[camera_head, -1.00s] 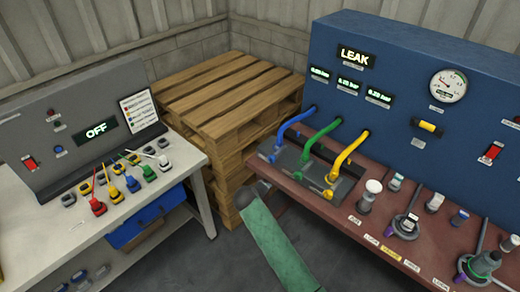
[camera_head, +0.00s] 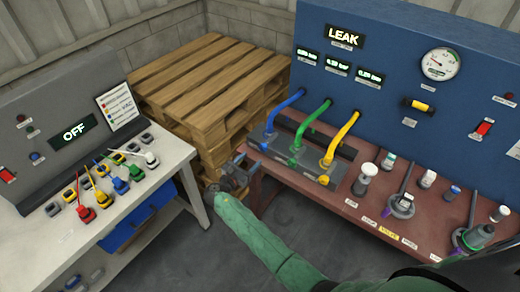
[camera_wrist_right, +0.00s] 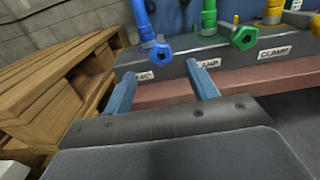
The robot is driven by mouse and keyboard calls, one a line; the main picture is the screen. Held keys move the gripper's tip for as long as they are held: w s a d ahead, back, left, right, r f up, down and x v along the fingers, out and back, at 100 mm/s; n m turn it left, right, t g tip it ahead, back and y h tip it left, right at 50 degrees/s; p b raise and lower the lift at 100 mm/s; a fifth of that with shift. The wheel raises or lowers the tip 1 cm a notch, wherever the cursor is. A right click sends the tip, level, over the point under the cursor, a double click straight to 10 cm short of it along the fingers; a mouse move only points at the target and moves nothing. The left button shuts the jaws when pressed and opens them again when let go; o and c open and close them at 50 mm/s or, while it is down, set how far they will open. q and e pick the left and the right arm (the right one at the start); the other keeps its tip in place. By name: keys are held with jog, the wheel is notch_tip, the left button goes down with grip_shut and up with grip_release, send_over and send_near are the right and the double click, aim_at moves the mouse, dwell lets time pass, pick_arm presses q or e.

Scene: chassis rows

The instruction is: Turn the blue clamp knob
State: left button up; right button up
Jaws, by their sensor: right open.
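The blue clamp knob (camera_wrist_right: 160,55) is a small five-sided knob under the blue hose on the grey clamp block (camera_wrist_right: 228,56). In the head view it shows small at the front of the block (camera_head: 264,147). My right gripper (camera_head: 249,164) is at the left front corner of the bench, just in front of the knob. In the right wrist view its two blue-grey fingers (camera_wrist_right: 160,70) are open, with the knob ahead between their tips and nothing held. The green knob (camera_wrist_right: 245,37) is just right of the right finger. My left gripper is out of view.
A yellow hose (camera_head: 343,138) and its clamp are further right on the red-brown bench (camera_head: 345,203). The blue panel (camera_head: 385,45) behind reads LEAK. Wooden pallets (camera_head: 205,85) stand left of the bench. A white table (camera_head: 160,175) with coloured connectors is at the left.

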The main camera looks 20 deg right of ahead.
aim_at(262, 148)
jog(key=p+x, duration=0.3)
jog(key=x, duration=0.3)
jog(key=shift+w+d+r+p, duration=0.15)
jog(key=shift+w+d+p, duration=0.05)
jog(key=shift+d+p, duration=0.1)
jog(key=shift+w+d, duration=0.35)
jog(key=shift+d, duration=0.1)
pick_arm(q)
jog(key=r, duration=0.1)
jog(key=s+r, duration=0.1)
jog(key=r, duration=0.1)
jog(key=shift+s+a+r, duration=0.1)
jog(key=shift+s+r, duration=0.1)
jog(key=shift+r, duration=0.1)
pick_arm(e)
jog(key=shift+c, duration=0.5)
